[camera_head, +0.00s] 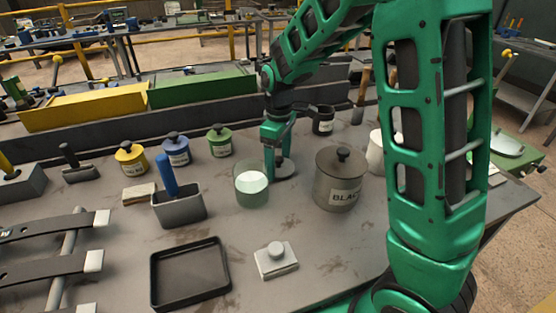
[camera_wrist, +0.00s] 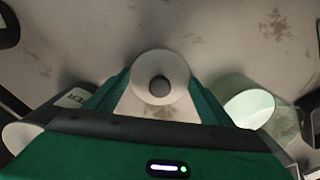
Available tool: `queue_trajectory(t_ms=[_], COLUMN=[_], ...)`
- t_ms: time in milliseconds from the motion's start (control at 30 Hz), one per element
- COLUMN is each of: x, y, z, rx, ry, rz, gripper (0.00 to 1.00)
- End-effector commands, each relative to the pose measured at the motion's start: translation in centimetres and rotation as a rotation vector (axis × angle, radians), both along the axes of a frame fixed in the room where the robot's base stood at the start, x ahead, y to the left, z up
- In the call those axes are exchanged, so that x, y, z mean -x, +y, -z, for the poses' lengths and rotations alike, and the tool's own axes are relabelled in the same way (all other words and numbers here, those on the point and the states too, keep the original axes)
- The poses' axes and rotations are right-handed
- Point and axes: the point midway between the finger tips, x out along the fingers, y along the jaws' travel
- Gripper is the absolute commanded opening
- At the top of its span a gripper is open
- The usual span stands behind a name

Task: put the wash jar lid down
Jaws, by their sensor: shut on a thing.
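The wash jar lid (camera_head: 285,171) is a round pale-grey disc with a dark knob. In the wrist view the lid (camera_wrist: 160,64) sits between the green fingers, knob toward the camera. My gripper (camera_head: 278,163) points down and is shut on the lid; in the wrist view the gripper (camera_wrist: 160,92) has a finger at each side of it. The lid is low, at or just above the bench; I cannot tell if it touches. The open glass wash jar (camera_head: 251,195) with pale liquid stands just left of the lid, and at right in the wrist view (camera_wrist: 285,122).
A lidded grey jar (camera_head: 340,190) labelled "BLA..." stands close at right. Yellow (camera_head: 130,160), blue (camera_head: 176,152) and green (camera_head: 219,142) jars stand behind left. A grey bin (camera_head: 180,210), black tray (camera_head: 190,273) and knobbed block (camera_head: 276,262) lie nearer. Bench between tray and glass jar is clear.

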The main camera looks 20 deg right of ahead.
Motion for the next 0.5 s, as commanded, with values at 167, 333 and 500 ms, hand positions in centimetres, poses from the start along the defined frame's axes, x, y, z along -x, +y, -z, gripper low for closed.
queue_trajectory(t_ms=[167, 333, 500], x=[-0.02, -0.02, -0.01], y=[0.01, 0.02, 0.01], z=[-0.05, 0.15, 0.14], rx=[0.0, 0.0, 0.001], ry=[-0.001, -0.001, -0.001], rz=[0.0, 0.0, 0.0], gripper=[0.52, 0.87, 0.94])
